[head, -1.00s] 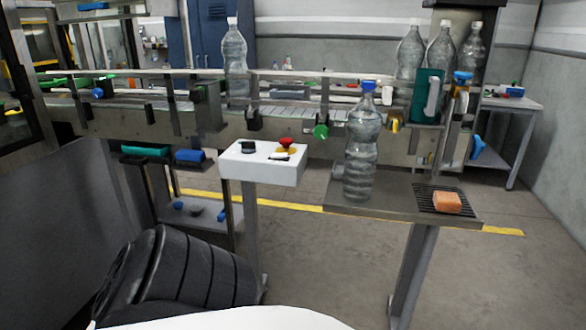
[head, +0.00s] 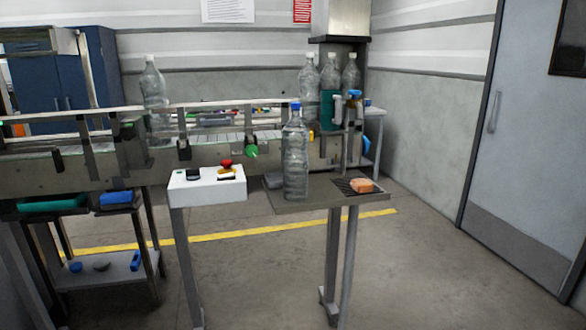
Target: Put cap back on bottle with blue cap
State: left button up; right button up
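A clear plastic bottle (head: 295,160) stands upright on a small grey side table (head: 268,205) in the middle of the head view. A blue cap (head: 295,106) shows at the top of its neck; I cannot tell whether it is screwed on or only resting there. Neither of my grippers is in view.
A white control box (head: 207,186) with a red button stands left of the bottle. Behind runs a conveyor (head: 90,165) with several white-capped bottles. Floor is open at the front and right.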

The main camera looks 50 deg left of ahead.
aim_at(295, 134)
jog(key=u, duration=1.35)
